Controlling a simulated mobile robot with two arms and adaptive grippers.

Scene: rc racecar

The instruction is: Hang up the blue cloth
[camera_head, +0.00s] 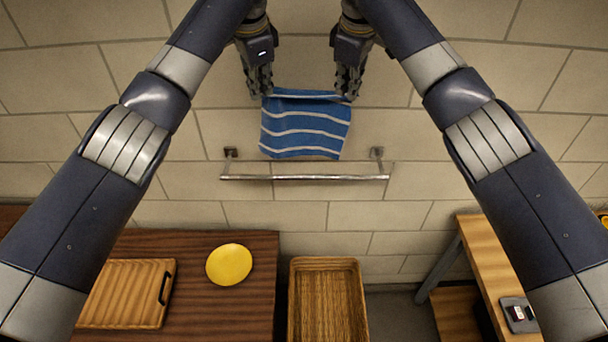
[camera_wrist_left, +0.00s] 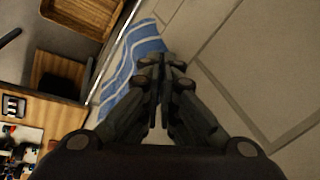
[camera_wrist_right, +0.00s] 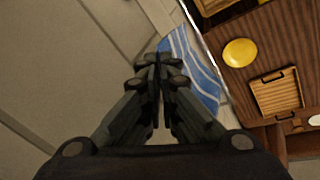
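The blue cloth (camera_head: 304,124) with white stripes hangs spread out between my two grippers in the head view, above the metal rail (camera_head: 305,177) on the tiled wall. My left gripper (camera_head: 265,91) is shut on its upper left corner. My right gripper (camera_head: 347,93) is shut on its upper right corner. The cloth also shows beyond the closed fingers in the left wrist view (camera_wrist_left: 128,62) and in the right wrist view (camera_wrist_right: 195,72). The cloth's lower edge is just above the rail in the picture; its distance in front of the wall is hard to tell.
Below left is a dark wooden counter (camera_head: 255,300) with a yellow plate (camera_head: 229,264) and a wooden tray (camera_head: 127,293). A wooden crate (camera_head: 327,300) stands in the middle. A wooden table (camera_head: 480,262) is at the right. The wall around the rail is clear.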

